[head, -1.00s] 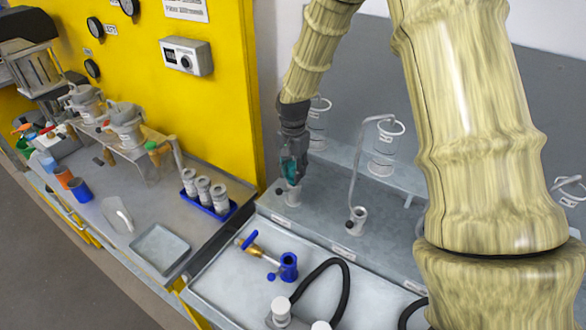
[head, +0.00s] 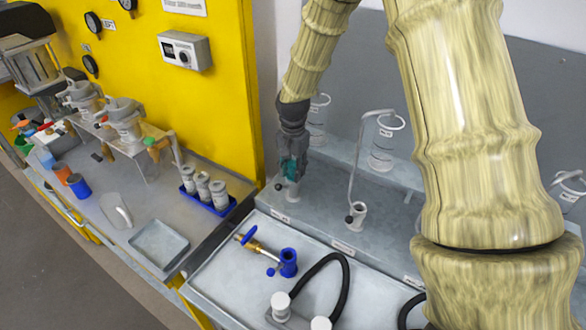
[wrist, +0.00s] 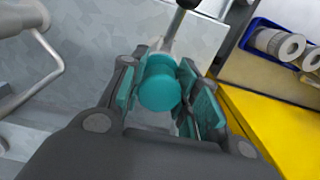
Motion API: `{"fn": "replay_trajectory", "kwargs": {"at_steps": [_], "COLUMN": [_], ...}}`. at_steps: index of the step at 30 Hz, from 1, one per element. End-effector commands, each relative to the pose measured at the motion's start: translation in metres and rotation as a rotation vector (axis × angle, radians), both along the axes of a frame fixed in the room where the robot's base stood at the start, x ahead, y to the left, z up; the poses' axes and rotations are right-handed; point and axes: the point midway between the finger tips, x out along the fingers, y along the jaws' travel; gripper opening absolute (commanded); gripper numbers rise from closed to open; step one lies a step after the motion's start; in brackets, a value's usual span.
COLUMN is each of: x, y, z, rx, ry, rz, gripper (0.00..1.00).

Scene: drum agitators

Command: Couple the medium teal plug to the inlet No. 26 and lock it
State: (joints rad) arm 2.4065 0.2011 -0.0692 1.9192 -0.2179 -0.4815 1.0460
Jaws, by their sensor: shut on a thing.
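The teal plug (wrist: 160,88) is between the finger pads of my gripper (wrist: 168,95) in the wrist view, and the gripper is shut on it. In the head view my gripper (head: 291,168) points down over the left inlet (head: 292,190) on the grey bench. The inlet's upright metal stub shows just below the fingers, with a dark-knobbed lever (wrist: 188,3) at its side. The plug is in line with the inlet. I cannot tell whether it is seated in it. The label in front of this inlet (head: 281,216) is too small to read.
A second inlet (head: 357,211) with a bent pipe stands to the right. A blue valve piece (head: 288,263) and a black hose (head: 345,285) lie on the front tray. A blue rack of grey cylinders (head: 207,201) stands left, before the yellow panel (head: 225,100).

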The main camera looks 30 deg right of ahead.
Motion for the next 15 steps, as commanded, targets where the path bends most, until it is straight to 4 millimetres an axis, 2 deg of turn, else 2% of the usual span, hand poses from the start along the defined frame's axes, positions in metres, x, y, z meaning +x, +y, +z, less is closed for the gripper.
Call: {"fn": "replay_trajectory", "kwargs": {"at_steps": [15], "x": [0.0001], "y": [0.0], "z": [-0.0049], "rx": [0.0], "ry": [0.0], "rz": [0.0], "gripper": [0.07]}}
